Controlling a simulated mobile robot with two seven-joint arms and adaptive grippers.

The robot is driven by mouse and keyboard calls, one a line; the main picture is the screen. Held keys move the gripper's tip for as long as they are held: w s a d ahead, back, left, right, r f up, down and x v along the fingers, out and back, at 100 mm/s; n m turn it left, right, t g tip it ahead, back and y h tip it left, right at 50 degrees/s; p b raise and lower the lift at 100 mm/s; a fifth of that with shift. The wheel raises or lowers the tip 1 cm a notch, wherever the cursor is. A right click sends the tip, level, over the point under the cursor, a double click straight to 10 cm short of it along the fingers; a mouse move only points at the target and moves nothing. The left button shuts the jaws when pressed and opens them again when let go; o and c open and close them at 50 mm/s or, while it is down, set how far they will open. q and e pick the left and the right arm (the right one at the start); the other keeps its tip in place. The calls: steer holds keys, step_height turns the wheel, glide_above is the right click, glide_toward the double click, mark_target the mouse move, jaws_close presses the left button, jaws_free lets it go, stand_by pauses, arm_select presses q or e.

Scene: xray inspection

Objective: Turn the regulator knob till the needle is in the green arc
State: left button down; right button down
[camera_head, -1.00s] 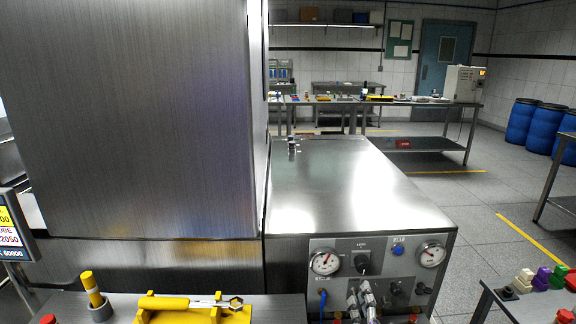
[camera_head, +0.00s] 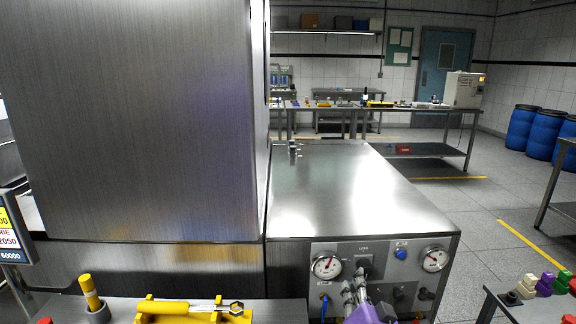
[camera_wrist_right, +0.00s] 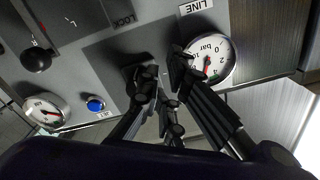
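The regulator knob (camera_head: 364,263) is a dark knob on the grey front panel (camera_head: 334,250), between a white gauge on its left and a blue button. My right gripper (camera_head: 351,287) is just below and in front of the knob. In the right wrist view its fingertips (camera_wrist_right: 161,67) are apart near the panel; a dark shape that looks like the knob is partly hidden by the left finger. I cannot tell whether they touch. My left gripper is out of view.
A second gauge (camera_head: 434,259) and a blue button (camera_head: 400,254) are on the panel's right. A dark ball-ended handle (camera_wrist_right: 36,59) shows in the right wrist view. A yellow-handled tool (camera_head: 165,307) lies on a yellow holder at the front left. The steel top (camera_head: 350,195) is mostly clear.

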steer(key=shift+w+d+f, duration=0.1)
steer(key=shift+d, duration=0.4)
steer(key=shift+r, duration=0.2)
steer(key=shift+d+f+p, duration=0.15)
steer(key=shift+d+p, duration=0.1)
steer(key=shift+p, duration=0.35)
steer(key=shift+w+d+f+p, duration=0.1)
steer(key=shift+d+f+p, duration=0.3)
steer(key=shift+d+p, duration=0.4)
steer(key=shift+d+f, duration=0.1)
steer(key=shift+f, duration=0.1)
